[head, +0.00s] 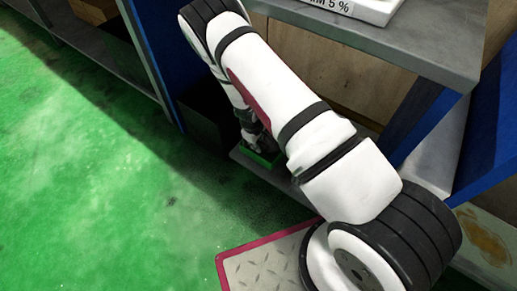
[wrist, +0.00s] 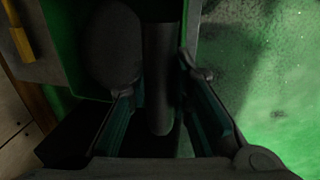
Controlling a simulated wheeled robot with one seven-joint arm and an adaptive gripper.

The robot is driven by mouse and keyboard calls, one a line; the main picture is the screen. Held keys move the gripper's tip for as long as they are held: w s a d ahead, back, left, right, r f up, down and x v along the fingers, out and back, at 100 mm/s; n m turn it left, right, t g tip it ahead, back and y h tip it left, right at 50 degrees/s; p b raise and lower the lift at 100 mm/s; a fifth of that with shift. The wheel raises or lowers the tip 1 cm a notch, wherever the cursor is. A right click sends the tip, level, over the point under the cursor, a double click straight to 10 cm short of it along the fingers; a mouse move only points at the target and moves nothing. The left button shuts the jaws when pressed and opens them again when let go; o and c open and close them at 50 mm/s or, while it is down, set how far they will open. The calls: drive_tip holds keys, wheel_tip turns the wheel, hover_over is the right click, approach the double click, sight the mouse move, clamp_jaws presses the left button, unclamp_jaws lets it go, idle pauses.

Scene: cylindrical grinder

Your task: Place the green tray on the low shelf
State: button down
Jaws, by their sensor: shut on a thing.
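The green tray (head: 265,159) shows as a small green patch in the head view, at the left end of the grey low shelf (head: 284,184). I cannot tell whether it touches the shelf. My gripper (head: 257,141) is over it, mostly hidden behind my arm. In the wrist view the tray's green wall (wrist: 60,45) runs down the left side. A dark upright cylinder (wrist: 160,75) and a dark rounded thing (wrist: 115,45) show within the green walls. My gripper (wrist: 163,85) has a finger on each side of the cylinder and is shut on the tray; the exact contact is too dark to see.
A grey upper shelf (head: 400,48) with a white labelled box (head: 365,8) is above. Blue posts (head: 152,60) flank the bay. A yellow object (wrist: 20,35) lies on grey beside the tray. Green floor (head: 90,190) is open at left; a red-edged tread plate (head: 265,270) lies in front.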

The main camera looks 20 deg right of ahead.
drive_tip(key=b+x, duration=0.1)
drive_tip(key=x, duration=0.2)
drive_tip(key=shift+s+f+b, duration=0.1)
drive_tip(key=shift+f+b, duration=0.3)
drive_tip(key=shift+a, duration=0.1)
drive_tip(key=c, duration=1.4)
unclamp_jaws()
drive_tip(key=shift+c, duration=0.2)
drive_tip(key=shift+r, duration=0.1)
drive_tip(key=p+v, duration=0.4)
drive_tip(key=v, duration=0.8)
drive_tip(key=shift+p, duration=0.3)
